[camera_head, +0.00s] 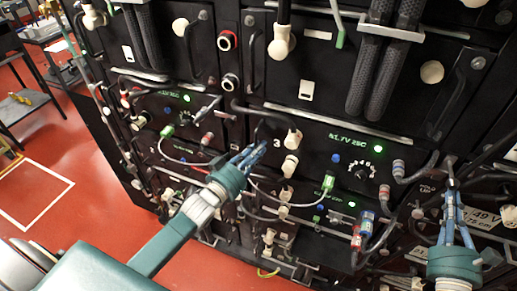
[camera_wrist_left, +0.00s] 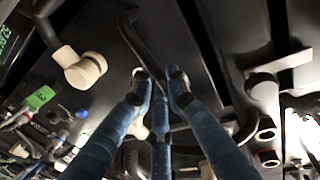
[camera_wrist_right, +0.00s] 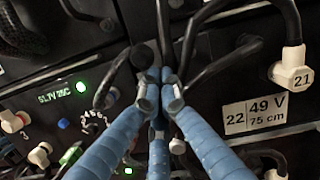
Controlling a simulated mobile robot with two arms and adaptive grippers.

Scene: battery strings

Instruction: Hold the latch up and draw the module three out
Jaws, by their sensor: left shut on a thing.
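Module three (camera_head: 310,150) is a black front marked 3, with a lit green display, and it sits in the rack. My left gripper (camera_head: 254,152) is at its left side. In the left wrist view its fingertips (camera_wrist_left: 160,76) are shut on a curved black handle (camera_wrist_left: 142,42). My right gripper (camera_head: 452,168) is at the right, beside a label reading HOLD UP. Its fingertips (camera_wrist_right: 158,82) are close together at a dark rounded part (camera_wrist_right: 143,56), perhaps the latch. The fingers hide that part, and I cannot tell whether they grip it.
Black cables with pale plugs (camera_head: 282,45) and thick ribbed hoses (camera_head: 380,60) hang in front of the rack. A green-tipped lead (camera_head: 328,185) and several coloured connectors surround the modules. A white-outlined square (camera_head: 35,193) marks clear red floor at the left.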

